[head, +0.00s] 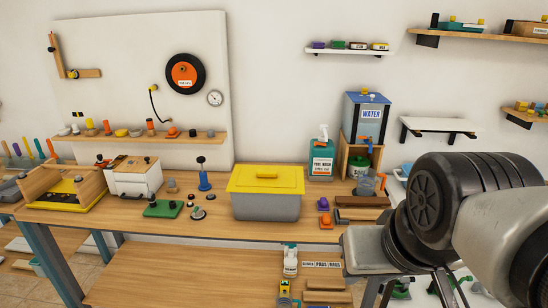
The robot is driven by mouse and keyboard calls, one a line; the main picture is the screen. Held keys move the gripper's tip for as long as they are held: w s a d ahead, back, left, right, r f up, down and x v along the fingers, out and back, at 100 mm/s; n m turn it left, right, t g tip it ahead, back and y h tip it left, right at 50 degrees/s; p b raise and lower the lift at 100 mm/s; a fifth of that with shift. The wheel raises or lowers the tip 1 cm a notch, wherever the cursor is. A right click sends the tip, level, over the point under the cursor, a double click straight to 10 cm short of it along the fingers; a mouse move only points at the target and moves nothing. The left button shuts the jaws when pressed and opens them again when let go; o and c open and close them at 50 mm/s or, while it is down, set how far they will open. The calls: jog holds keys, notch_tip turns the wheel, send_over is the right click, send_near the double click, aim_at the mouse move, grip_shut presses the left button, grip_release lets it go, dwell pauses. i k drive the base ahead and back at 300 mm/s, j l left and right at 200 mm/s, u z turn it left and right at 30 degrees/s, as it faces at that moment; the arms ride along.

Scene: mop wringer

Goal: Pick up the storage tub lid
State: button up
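The storage tub lid (265,179) is yellow with a raised handle (267,174) at its middle. It lies flat on top of the grey storage tub (265,208), which stands on the wooden workbench. My arm (445,195) fills the right of the head view, to the right of the tub and well apart from the lid. Its grey and black links hide the right end of the bench. I cannot make out the gripper's fingertips, so its opening is unclear. Nothing of mine touches the lid.
A teal spray bottle (321,158) and a blue water dispenser (366,117) stand behind the tub to its right. A blue plunger-like tool (204,178) and small knobs stand left of it. Wall shelves (350,53) hang above. The space directly above the lid is clear.

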aim_at(250, 179)
jog(key=i+j, duration=0.55)
jog(key=i, duration=0.2)
jog(key=i+j+z, duration=0.1)
jog(key=i+j, duration=0.4)
jog(key=i, duration=0.25)
